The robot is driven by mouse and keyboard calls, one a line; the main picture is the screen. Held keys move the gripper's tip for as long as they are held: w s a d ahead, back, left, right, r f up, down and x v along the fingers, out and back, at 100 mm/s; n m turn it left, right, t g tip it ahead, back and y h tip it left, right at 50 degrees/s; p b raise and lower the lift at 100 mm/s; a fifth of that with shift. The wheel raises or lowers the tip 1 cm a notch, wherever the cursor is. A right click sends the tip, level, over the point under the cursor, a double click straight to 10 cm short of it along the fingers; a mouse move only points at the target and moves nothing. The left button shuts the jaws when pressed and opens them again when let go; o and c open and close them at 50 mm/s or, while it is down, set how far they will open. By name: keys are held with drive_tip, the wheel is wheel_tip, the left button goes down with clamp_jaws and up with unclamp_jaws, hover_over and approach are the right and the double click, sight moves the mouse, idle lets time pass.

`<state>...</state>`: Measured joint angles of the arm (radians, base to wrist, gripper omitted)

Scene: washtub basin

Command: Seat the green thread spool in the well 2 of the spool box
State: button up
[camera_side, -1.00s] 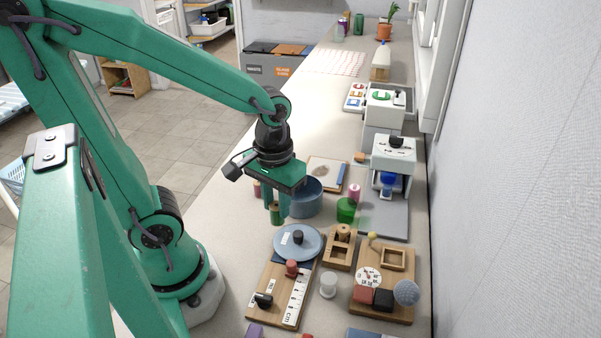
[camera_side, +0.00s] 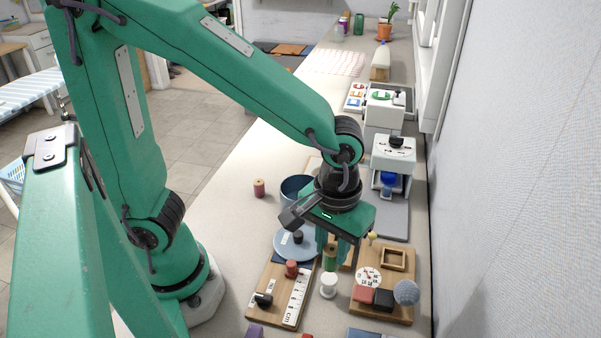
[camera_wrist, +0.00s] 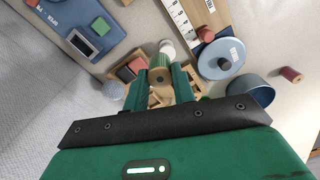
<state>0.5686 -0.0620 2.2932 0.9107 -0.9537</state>
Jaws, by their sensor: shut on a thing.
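My gripper (camera_side: 331,262) is shut on the green thread spool (camera_side: 331,255), which has tan wooden ends and hangs upright between the fingertips. In the wrist view the spool (camera_wrist: 160,76) shows end-on between the two green fingers. The wooden spool box (camera_side: 346,260) is mostly hidden behind my gripper and the held spool in the side view. Its wells cannot be made out now, and I cannot tell the spool's height above it.
A white spool (camera_side: 328,285) stands just in front of the held spool. A blue disc (camera_side: 292,247) and a ruler board (camera_side: 276,308) lie left; a wooden board with dial and blocks (camera_side: 385,312) lies right.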

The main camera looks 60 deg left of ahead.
drive_tip(key=shift+d, duration=0.3)
drive_tip(key=shift+a+f, duration=0.1)
drive_tip(key=w+a+f, duration=0.4)
drive_tip(key=w+a, duration=0.1)
drive_tip(key=w+a+f, duration=0.3)
drive_tip(key=shift+w+a, duration=0.1)
drive_tip(key=shift+f, duration=1.95)
drive_tip(key=shift+f, duration=0.1)
drive_tip(key=o, duration=1)
drive_tip(key=shift+c, duration=0.2)
